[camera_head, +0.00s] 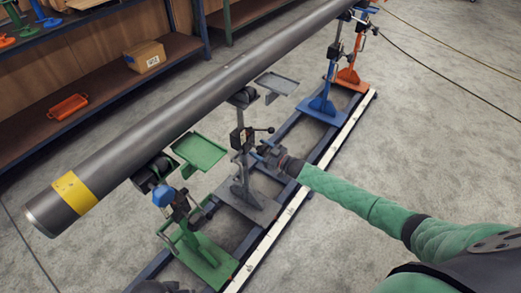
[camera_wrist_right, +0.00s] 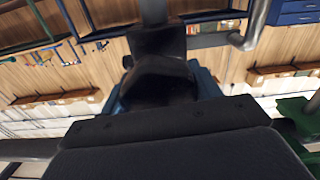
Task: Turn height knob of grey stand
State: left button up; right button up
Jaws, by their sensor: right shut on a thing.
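The grey stand (camera_head: 243,190) stands on the rail frame under the pipe, between the green and blue stands. My right gripper (camera_head: 266,152) reaches in from the right to the stand's post at mid height and is shut on the height knob, mostly hidden in the head view. In the right wrist view, a dark knob-like part (camera_wrist_right: 160,80) sits straight ahead against the gripper, below a grey post (camera_wrist_right: 153,12).
The long grey pipe (camera_head: 190,110) with a yellow band lies across the stands. A green stand (camera_head: 205,255), a blue stand (camera_head: 322,105) and an orange stand (camera_head: 350,75) share the rail. Shelves (camera_head: 110,80) line the back left. Cables cross the floor at right.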

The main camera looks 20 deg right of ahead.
aim_at(266, 152)
jog(key=o, duration=1)
jog(key=shift+c, duration=0.2)
jog(key=b+v, duration=0.1)
jog(key=v, duration=0.5)
jog(key=shift+s+d+f, duration=0.1)
jog(key=shift+s+f, duration=0.05)
pick_arm(q)
jog(key=shift+w+d+f+t+h, duration=0.15)
jog(key=shift+w+d+f, duration=0.05)
jog(key=shift+d+f, duration=0.4)
jog(key=shift+w+d+f+t+h, duration=0.15)
jog(key=shift+w+d+f, duration=0.05)
jog(key=shift+d+f, duration=0.3)
pick_arm(e)
jog(key=shift+s+d, duration=0.45)
jog(key=shift+s, duration=0.1)
pick_arm(q)
jog(key=shift+a, duration=0.1)
